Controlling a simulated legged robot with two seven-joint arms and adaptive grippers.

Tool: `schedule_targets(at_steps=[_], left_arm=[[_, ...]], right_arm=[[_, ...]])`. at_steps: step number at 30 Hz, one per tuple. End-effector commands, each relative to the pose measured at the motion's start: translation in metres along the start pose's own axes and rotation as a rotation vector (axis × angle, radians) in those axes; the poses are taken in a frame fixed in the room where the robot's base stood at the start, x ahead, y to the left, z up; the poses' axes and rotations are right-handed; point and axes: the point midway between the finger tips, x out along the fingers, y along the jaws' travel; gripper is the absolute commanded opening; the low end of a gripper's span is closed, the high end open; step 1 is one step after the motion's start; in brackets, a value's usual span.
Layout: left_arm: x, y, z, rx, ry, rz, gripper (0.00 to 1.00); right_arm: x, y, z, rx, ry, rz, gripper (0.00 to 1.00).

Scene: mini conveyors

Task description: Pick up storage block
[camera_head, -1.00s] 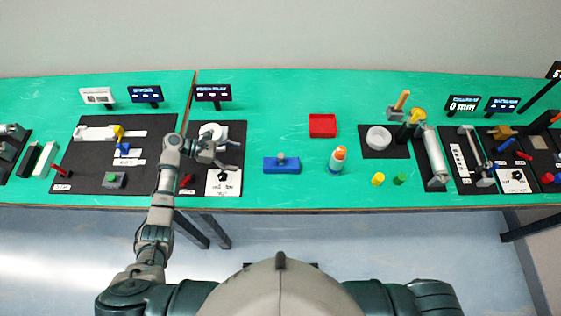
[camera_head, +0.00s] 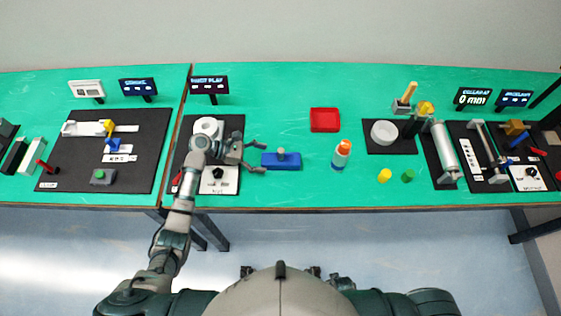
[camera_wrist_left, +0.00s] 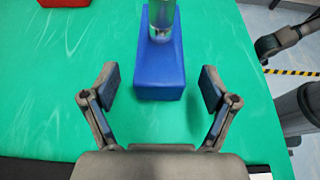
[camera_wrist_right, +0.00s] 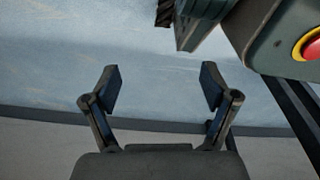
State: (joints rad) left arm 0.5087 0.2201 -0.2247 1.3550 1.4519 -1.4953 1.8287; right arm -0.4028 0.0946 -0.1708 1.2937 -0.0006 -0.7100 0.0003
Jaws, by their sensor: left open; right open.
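The storage block is not labelled; a blue block (camera_head: 281,162) with a small upright peg (camera_head: 281,153) lies on the green table in the head view. My left gripper (camera_head: 258,157) is open just left of it. In the left wrist view, the blue block (camera_wrist_left: 159,70) lies ahead, its near end between the spread fingertips of my left gripper (camera_wrist_left: 160,88), with gaps on both sides. A clear, greenish post stands on it. My right gripper (camera_wrist_right: 162,90) is open and empty over the floor in the right wrist view; the head view does not show it.
A red tray (camera_head: 324,120) lies behind the block. An orange-topped bottle (camera_head: 341,155), a yellow cylinder (camera_head: 384,176) and a green cylinder (camera_head: 407,176) stand to the right.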

Motion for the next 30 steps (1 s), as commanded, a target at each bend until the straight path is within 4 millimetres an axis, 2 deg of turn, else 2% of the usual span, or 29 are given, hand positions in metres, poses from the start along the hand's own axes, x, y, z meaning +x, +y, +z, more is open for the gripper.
schedule_targets(at_steps=[6,12,18,25,30], left_arm=[[0.018,0.001,-0.006,-0.001,-0.002,-0.003,0.85],[0.033,0.001,-0.005,0.000,0.000,-0.002,0.85],[0.040,0.001,-0.002,-0.001,-0.001,-0.001,0.85],[0.039,0.001,-0.001,0.000,-0.001,-0.001,0.85],[0.039,0.001,-0.001,0.000,0.000,-0.001,0.43]], right_arm=[[-0.025,0.001,-0.034,0.006,0.020,0.001,0.85],[-0.054,0.002,-0.056,0.010,0.032,0.002,0.85],[-0.070,0.003,-0.064,0.012,0.035,0.003,0.85],[-0.072,0.003,-0.065,0.012,0.035,0.003,0.85],[-0.071,0.003,-0.065,0.012,0.034,0.003,0.85]])
